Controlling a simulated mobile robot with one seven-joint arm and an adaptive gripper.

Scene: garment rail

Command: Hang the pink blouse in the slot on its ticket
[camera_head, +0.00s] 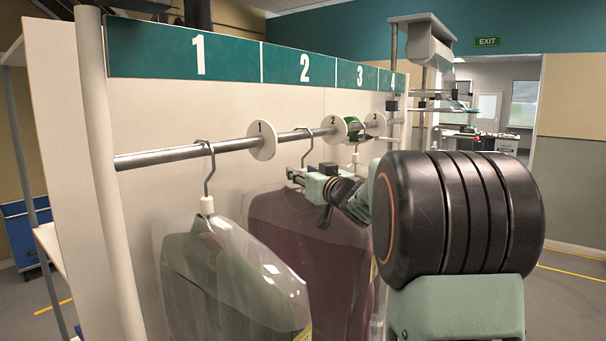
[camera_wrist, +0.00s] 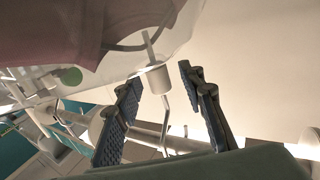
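A maroon-pink garment in a clear bag (camera_head: 320,250) hangs behind my arm in the head view. Pinkish cloth (camera_wrist: 60,30) in clear film fills the upper left of the wrist view; I cannot tell for sure that it is the blouse. My gripper (camera_head: 296,176) is near a hanger hook (camera_head: 308,145) between discs 1 and 2. In the wrist view my gripper (camera_wrist: 160,85) is open, its fingers on either side of a white hanger neck (camera_wrist: 154,78) and wire hook, with gaps visible. No ticket number is readable.
The metal rail (camera_head: 190,153) carries numbered discs 1 (camera_head: 262,141), 2 (camera_head: 334,128) and 3 (camera_head: 375,124). A green garment (camera_head: 230,275) in a clear bag hangs left of disc 1. Another hanger hook (camera_head: 356,157) is between discs 2 and 3. A numbered teal sign board (camera_head: 240,60) is above.

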